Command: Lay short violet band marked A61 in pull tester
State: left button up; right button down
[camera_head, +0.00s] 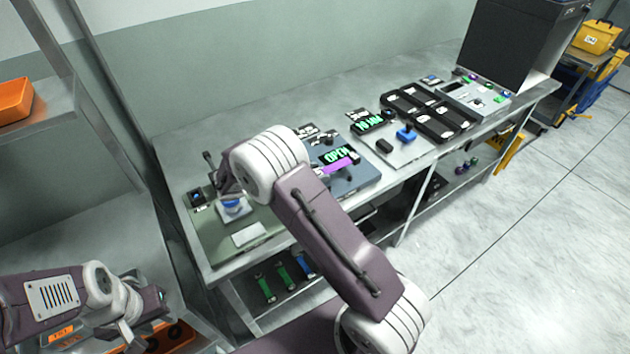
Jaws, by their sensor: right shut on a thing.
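A short violet band (340,165) lies slantwise on a blue-grey device (361,183) whose green display reads OPEN. Dark parts stand at both ends of the band. No A61 mark is readable, and I cannot tell whether this device is the pull tester. My right arm reaches over the bench, and its end (226,178) is left of the device, mostly hidden behind my own white-ringed joint. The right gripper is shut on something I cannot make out. My left gripper (158,298) is low at the left, away from the bench; its fingers are not clear.
A green-grey board (207,236) with a blue-and-white item (232,206) is at the bench's left end. Right are a timer (368,125), a blue item (406,134), black trays (440,124) and a black box (510,45).

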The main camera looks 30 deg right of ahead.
notch_tip(320, 180, down, 4)
jog(key=shift+w+r, duration=0.1)
jog(key=shift+r, duration=0.1)
